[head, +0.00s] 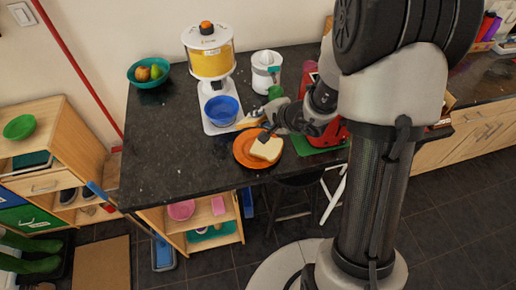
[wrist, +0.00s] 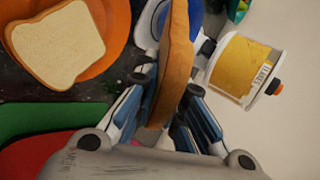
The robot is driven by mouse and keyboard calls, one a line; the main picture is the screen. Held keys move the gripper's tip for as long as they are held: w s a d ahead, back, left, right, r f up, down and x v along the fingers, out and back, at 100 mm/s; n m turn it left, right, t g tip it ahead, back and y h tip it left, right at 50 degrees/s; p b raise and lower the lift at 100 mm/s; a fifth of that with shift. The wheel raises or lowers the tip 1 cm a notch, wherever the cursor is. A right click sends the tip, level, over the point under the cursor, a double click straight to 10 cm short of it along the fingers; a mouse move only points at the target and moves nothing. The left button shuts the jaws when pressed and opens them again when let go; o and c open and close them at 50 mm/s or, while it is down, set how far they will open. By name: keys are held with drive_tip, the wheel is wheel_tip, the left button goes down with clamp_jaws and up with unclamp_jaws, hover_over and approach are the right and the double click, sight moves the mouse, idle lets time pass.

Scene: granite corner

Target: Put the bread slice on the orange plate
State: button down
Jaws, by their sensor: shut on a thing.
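My gripper (head: 262,124) is shut on a bread slice (head: 246,123), held on edge above the counter beside the orange plate. In the wrist view the held bread slice (wrist: 178,50) shows edge-on between the fingers (wrist: 167,88). The orange plate (head: 240,154) is near the counter's front edge, and it also shows in the wrist view (wrist: 118,25). Another bread slice (head: 267,149) lies flat on the plate, also seen in the wrist view (wrist: 58,45). A dark gripper finger overlaps the plate's upper right in the head view.
A yellow-filled dispenser (head: 211,60) with a blue bowl (head: 222,109) stands behind the plate. A white appliance (head: 266,70) is beside it. A red object on a green board (head: 309,149) is at right. A teal fruit bowl (head: 148,83) is back left. The left counter is clear.

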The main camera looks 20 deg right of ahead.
wheel_tip(320, 180, down, 5)
drive_tip(key=shift+f+b, duration=0.2)
drive_tip(key=shift+b, duration=1.05)
wheel_tip(320, 180, down, 2)
drive_tip(key=b, duration=0.4)
drive_tip(key=shift+f, duration=0.15)
drive_tip(key=c, duration=1.8)
unclamp_jaws()
drive_tip(key=shift+p+v, duration=0.8)
drive_tip(key=shift+v, duration=3.3)
drive_tip(key=shift+w, duration=0.1)
